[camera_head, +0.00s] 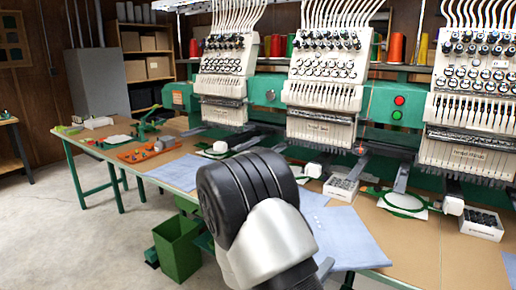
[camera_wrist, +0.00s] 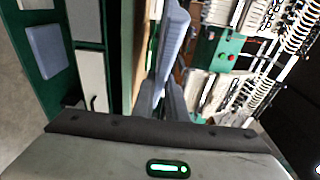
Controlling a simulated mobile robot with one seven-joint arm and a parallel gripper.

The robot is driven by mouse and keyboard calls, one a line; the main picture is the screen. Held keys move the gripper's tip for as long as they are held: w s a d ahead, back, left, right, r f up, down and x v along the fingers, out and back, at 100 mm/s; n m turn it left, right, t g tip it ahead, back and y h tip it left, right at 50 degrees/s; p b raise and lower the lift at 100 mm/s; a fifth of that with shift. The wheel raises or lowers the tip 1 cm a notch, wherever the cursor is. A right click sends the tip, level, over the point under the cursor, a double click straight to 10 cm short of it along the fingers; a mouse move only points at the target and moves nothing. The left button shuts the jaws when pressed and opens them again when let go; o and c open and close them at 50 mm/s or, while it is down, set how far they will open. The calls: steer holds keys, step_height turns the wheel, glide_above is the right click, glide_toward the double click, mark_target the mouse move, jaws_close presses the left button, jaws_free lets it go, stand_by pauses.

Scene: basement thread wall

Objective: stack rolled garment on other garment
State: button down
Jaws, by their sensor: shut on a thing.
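A flat light blue garment (camera_head: 345,232) lies on the table's front part, right of my arm, partly hidden by it. Another flat light blue garment (camera_head: 182,172) lies further left on the table. In the wrist view, my gripper (camera_wrist: 165,98) is shut on a light blue garment (camera_wrist: 172,42), which shows as a narrow strip seen nearly edge-on. In the head view my arm hides most of the gripper and what it holds. I cannot tell from these views whether the held garment is rolled or touches the table.
A row of embroidery machines (camera_head: 322,92) stands along the back of the long table (camera_head: 425,245). White boxes (camera_head: 341,188) and green hoops (camera_head: 403,201) lie before them. An orange tray (camera_head: 148,151) sits at the left. A green bin (camera_head: 178,248) stands below the front edge.

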step_height(320, 180, up, 18)
steer(key=w+a+n+t+y+p, duration=0.1)
steer(key=a+n+t+y+p, duration=0.1)
steer(key=p, duration=1.9)
steer(key=shift+w+a+n+y, duration=0.3)
steer(key=shift+a+y, duration=0.15)
steer(key=shift+y, duration=0.25)
steer(key=shift+f, duration=0.1)
steer(key=shift+s, duration=0.1)
